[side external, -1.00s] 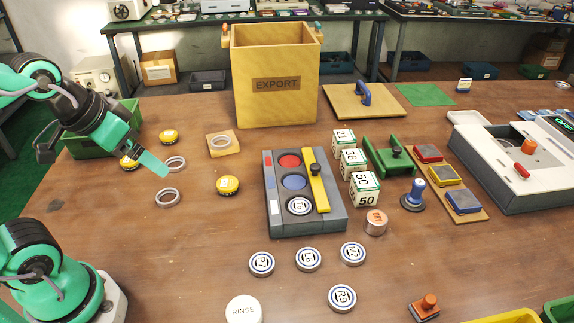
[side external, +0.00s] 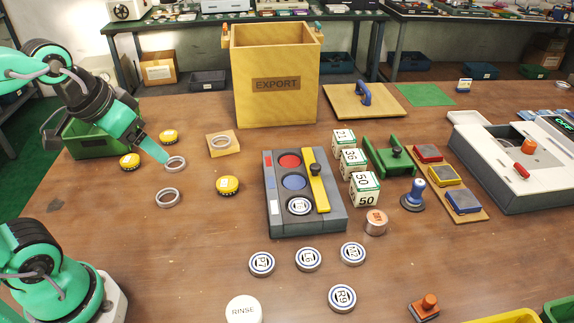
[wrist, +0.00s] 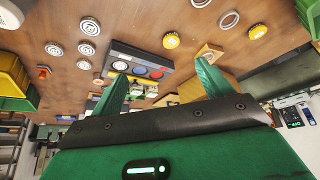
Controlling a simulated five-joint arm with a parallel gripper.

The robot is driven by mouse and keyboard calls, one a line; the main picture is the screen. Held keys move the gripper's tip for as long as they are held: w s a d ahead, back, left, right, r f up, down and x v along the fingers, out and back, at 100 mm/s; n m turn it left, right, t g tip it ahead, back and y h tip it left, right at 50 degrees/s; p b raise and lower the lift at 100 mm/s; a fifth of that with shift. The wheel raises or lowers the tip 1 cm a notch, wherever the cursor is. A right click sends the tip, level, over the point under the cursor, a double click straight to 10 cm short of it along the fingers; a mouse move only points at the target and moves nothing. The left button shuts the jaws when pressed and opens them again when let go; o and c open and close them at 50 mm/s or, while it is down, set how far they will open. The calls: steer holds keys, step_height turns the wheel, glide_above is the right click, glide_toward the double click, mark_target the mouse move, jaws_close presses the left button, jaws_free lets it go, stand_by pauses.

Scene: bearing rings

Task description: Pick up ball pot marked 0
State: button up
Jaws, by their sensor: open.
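Three yellow-lidded round pots stand on the table's left part: a back pot (side external: 168,136), a left pot (side external: 130,161) and a front-right pot (side external: 228,185). Their lid marks are too small to read, so I cannot tell which is marked 0. Two yellow pots also show in the wrist view, one beyond the fingers (wrist: 170,40) and one further right (wrist: 258,31). My gripper (side external: 162,157) is above the table between these pots, its tip by a silver ring (side external: 176,164). In the wrist view my gripper (wrist: 160,78) has its fingers wide apart with nothing between them.
Another silver ring (side external: 168,198) lies in front, and a third sits on a wooden block (side external: 221,142). A green bin (side external: 85,140) is behind my arm. A grey tray (side external: 337,222) and the EXPORT box (side external: 240,105) stand to the right.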

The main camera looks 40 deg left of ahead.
steer(key=w+a+r+g, duration=0.2)
steer(key=w+a, duration=0.5)
steer(key=w, duration=0.4)
steer(key=n+g, duration=0.2)
steer(key=g, duration=0.1)
glide_above(167, 135)
step_height(167, 135, down, 18)
steer(key=shift+d+f, duration=0.1)
steer(key=shift+f, duration=0.15)
steer(key=shift+s+a+f, duration=0.1)
steer(key=shift+a+f, duration=0.15)
steer(key=shift+f, duration=0.1)
steer(key=shift+d+f, duration=0.2)
steer(key=shift+f, duration=3.6)
